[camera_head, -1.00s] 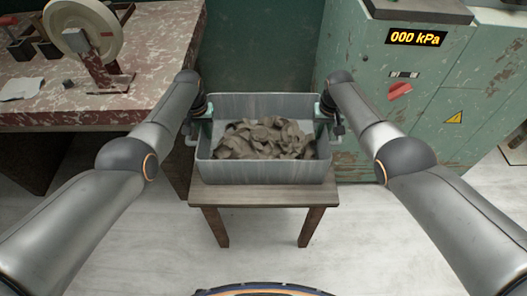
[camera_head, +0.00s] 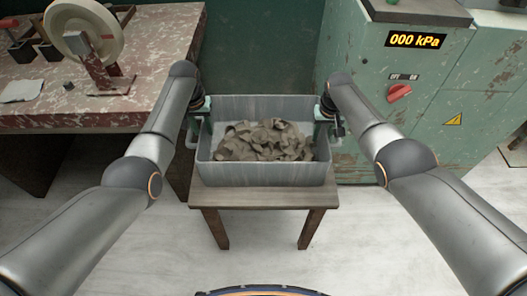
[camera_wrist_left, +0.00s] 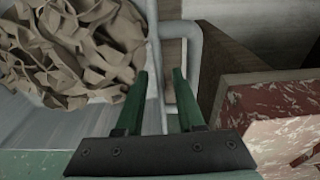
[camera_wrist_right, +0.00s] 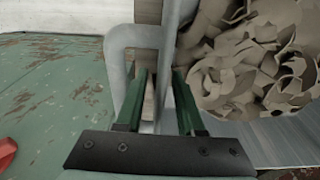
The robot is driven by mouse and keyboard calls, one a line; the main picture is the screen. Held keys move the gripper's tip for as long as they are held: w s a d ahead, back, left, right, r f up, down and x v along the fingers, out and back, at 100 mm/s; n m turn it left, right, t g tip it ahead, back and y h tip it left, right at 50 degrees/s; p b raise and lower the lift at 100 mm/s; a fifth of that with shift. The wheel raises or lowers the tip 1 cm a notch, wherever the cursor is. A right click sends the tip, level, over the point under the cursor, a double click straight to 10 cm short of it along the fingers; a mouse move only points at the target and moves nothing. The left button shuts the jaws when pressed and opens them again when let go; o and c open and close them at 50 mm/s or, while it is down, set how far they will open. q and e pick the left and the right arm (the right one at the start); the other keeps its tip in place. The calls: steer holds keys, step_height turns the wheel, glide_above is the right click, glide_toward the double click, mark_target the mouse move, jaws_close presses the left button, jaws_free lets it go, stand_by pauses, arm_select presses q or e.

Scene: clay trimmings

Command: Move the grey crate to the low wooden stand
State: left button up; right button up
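The grey crate (camera_head: 262,174), full of brown clay trimmings (camera_head: 265,141), stands upright on the low wooden stand (camera_head: 265,196), towards its back. My left gripper (camera_head: 197,120) is at the crate's left handle. In the left wrist view its fingers (camera_wrist_left: 160,95) are apart, with a gap between them beside the crate wall and handle (camera_wrist_left: 193,50). My right gripper (camera_head: 324,116) is at the right handle. In the right wrist view its fingers (camera_wrist_right: 160,98) are also apart, near the wall and handle (camera_wrist_right: 118,60). Neither wrist view shows fingers closed on a handle.
A red, chipped worktable (camera_head: 70,95) with a wheel (camera_head: 83,30) stands at the left. A green machine cabinet (camera_head: 365,70) with a display and a red knob (camera_head: 400,92) is close on the right. Pale floor (camera_head: 400,240) is clear in front of the stand.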

arm_select(q)
steer(key=r, duration=0.5)
steer(key=s+r, duration=0.1)
steer(key=r, duration=0.2)
steer(key=shift+r, duration=0.25)
arm_select(e)
steer(key=shift+r, duration=0.1)
steer(key=r, duration=0.4)
steer(key=s+r, duration=0.1)
steer(key=r, duration=0.6)
steer(key=shift+s+r, duration=0.2)
steer(key=shift+r, duration=0.2)
